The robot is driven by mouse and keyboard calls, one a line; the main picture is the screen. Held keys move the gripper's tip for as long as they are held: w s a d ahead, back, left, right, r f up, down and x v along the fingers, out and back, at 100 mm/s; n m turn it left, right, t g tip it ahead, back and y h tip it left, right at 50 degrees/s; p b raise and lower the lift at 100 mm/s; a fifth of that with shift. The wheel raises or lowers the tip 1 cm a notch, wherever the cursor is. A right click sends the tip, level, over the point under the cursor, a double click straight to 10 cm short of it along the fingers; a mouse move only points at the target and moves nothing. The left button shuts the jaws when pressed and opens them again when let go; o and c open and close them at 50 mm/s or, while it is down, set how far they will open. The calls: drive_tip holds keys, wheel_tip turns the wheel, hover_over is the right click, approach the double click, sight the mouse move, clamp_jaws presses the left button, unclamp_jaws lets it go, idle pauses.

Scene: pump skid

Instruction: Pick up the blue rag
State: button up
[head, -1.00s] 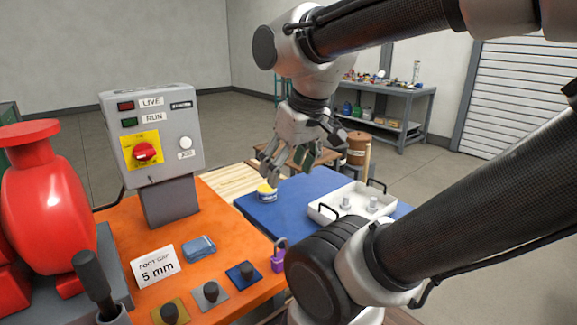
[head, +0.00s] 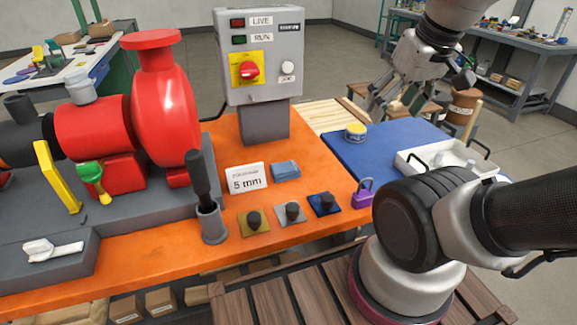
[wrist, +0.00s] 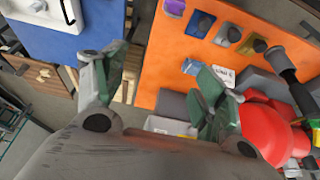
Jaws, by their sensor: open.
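The blue rag (head: 286,170) lies folded on the orange skid top, just right of the white "5 mm" card. It also shows in the wrist view as a small blue patch (wrist: 192,67) beside the card. My gripper (head: 392,105) hangs in the air at the upper right of the head view, beyond the blue mat and well away from the rag. In the wrist view my gripper (wrist: 160,95) has its two fingers spread wide with nothing between them.
The grey switch box (head: 262,60) stands behind the rag. The card (head: 246,178) is close on its left. Several knobbed plates (head: 292,212) and a purple padlock (head: 363,195) lie in front and right. A red pump (head: 165,105) stands left. A white tray (head: 420,163) sits on the blue mat (head: 360,158).

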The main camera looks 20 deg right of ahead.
drive_tip(key=shift+o, duration=0.4)
drive_tip(key=m+g, duration=0.4)
drive_tip(key=m, duration=1.1)
hover_over(286, 166)
drive_tip(key=f, duration=1.7)
drive_tip(key=shift+s+a+f, duration=0.1)
drive_tip(key=shift+s+a, duration=0.05)
drive_tip(key=shift+s, duration=0.15)
drive_tip(key=shift+w+a+m, duration=0.1)
drive_tip(key=shift+w+m, duration=0.1)
drive_tip(key=shift+m, duration=1)
drive_tip(key=shift+f+m, duration=0.25)
drive_tip(key=shift+m, duration=0.05)
drive_tip(key=f, duration=0.7)
drive_tip(key=shift+w+d+f, duration=0.15)
drive_tip(key=shift+d+f, duration=0.05)
drive_tip(key=shift+d, duration=0.05)
